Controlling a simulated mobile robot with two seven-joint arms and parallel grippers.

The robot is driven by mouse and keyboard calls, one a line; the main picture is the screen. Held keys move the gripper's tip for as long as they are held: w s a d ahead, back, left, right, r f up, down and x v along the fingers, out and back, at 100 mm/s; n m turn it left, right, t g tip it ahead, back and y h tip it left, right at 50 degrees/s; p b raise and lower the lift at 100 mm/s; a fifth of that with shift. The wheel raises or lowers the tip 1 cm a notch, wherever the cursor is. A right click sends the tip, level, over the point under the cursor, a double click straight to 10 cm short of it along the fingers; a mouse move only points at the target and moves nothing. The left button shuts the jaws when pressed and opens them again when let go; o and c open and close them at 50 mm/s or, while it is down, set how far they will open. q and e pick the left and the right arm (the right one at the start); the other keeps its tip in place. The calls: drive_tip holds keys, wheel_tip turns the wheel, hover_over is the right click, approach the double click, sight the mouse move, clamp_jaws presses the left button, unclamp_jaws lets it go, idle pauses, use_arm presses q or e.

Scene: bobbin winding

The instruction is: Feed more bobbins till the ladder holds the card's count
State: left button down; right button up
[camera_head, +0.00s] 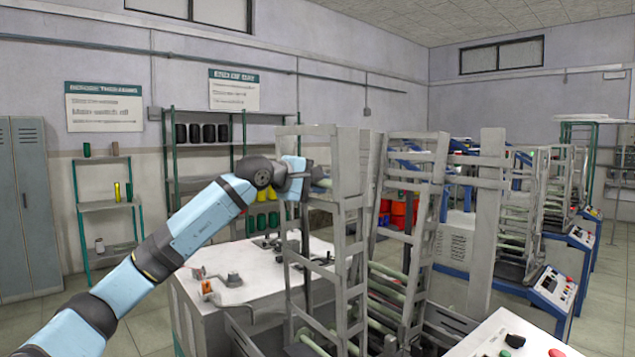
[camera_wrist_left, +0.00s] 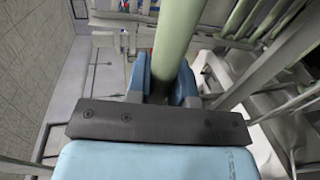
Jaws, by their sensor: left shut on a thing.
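My left gripper (camera_head: 312,178) is at the top of the near grey ladder frame (camera_head: 340,235). In the left wrist view its blue jaws (camera_wrist_left: 163,88) are shut on a long pale green bobbin (camera_wrist_left: 178,40). A bit of that bobbin's green shows beside the jaws in the head view, largely hidden by the frame. Several pale green bobbins (camera_head: 385,290) lie low between the ladder's sides; the bars hide part of them, so their full number is unclear. In the left wrist view more green rods (camera_wrist_left: 240,18) lie beside the held one. No count card is readable. My right gripper is not in view.
A white-topped bench (camera_head: 265,278) with small metal fittings stands left of the ladder. A panel with a red button (camera_head: 557,352) is at the front right. Similar machines with control boxes (camera_head: 555,287) stand behind at right. Shelves with spools (camera_head: 203,133) line the back wall.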

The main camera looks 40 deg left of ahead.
use_arm(q)
drive_tip(key=shift+r, duration=0.1)
drive_tip(key=shift+w+f+b, duration=0.1)
drive_tip(key=shift+f+b, duration=1.6)
drive_tip(key=shift+f, duration=0.5)
drive_tip(key=c, duration=0.9)
unclamp_jaws()
drive_tip(key=shift+f, duration=0.1)
drive_tip(key=shift+o, duration=0.4)
drive_tip(key=shift+o, duration=1.1)
drive_tip(key=s+a+r, duration=0.1)
drive_tip(key=s+r, duration=0.5)
drive_tip(key=s, duration=0.1)
drive_tip(key=shift+r, duration=0.25)
